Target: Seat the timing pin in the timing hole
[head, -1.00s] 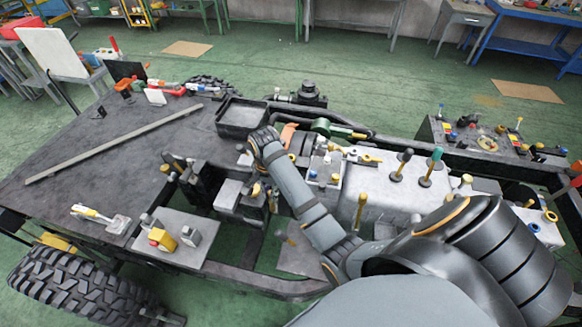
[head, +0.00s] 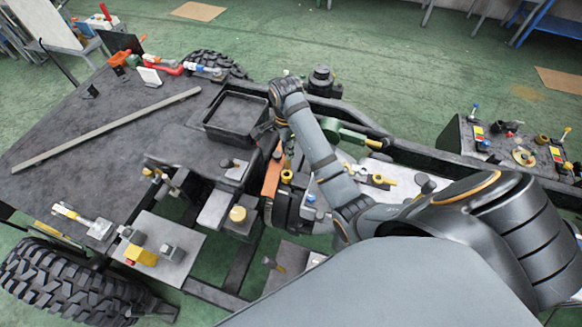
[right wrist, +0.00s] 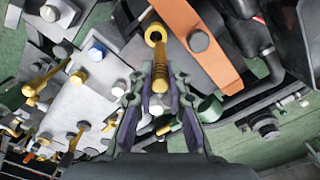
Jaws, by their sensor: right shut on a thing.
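The timing pin (right wrist: 161,68) is a gold shaft with ridges. In the right wrist view it stands between the two fingers of my right gripper (right wrist: 160,88), which is shut on it. A yellow collar with a dark opening (right wrist: 155,33), which looks like the timing hole, lies just beyond the pin's far end. The pin's end overlaps the collar's near edge; I cannot tell whether it has entered. In the head view the collar (head: 287,176) shows just below my right gripper (head: 284,142), beside an orange bar. My left gripper is not in view.
The orange bar (right wrist: 205,42) runs close beside the collar. A block with yellow handles and bolts (right wrist: 85,85) lies to the left in the wrist view.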

